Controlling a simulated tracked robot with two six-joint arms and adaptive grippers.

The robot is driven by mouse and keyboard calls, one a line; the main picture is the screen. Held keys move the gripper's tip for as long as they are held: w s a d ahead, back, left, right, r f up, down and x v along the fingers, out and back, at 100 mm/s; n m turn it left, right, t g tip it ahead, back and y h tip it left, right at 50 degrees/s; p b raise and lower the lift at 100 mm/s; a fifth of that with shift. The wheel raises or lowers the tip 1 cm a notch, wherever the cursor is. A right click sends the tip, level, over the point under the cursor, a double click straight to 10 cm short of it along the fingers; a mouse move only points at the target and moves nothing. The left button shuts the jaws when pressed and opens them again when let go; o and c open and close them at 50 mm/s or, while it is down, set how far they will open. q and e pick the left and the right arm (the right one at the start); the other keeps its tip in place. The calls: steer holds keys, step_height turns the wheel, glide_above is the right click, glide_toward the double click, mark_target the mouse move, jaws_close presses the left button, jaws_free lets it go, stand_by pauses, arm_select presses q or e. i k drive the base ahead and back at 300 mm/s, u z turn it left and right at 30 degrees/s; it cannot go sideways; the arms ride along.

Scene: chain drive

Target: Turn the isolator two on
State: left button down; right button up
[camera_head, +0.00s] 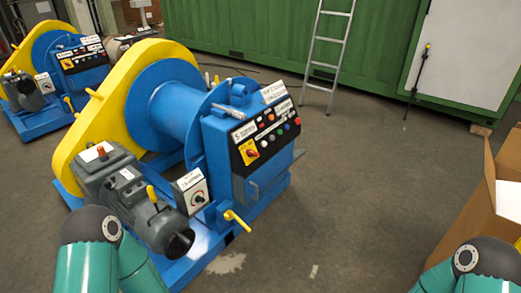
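A blue winch (220,135) with a yellow chain guard (88,115) stands left of centre. Its black control panel (266,132) has several coloured buttons and a yellow plate with a red rotary switch (249,152). A small box with a rotary knob (198,197) stands in front of the panel, with a label plate (188,180) above the knob. The labels are too small to read surely, so I cannot tell which switch is isolator two or how it is set. My arm links show at the lower left and lower right; neither gripper is in view.
A grey motor (150,212) and a yellow-handled lever (236,219) stick out at the winch's front. A second blue and yellow winch (68,55) stands behind left. A cardboard box (477,207) is at right. A ladder (341,45) leans on a green container (260,35). Floor right of the winch is clear.

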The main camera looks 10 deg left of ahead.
mark_target(250, 153)
steer(key=u, duration=0.4)
steer(key=i, duration=1.45)
steer(key=u, duration=0.25)
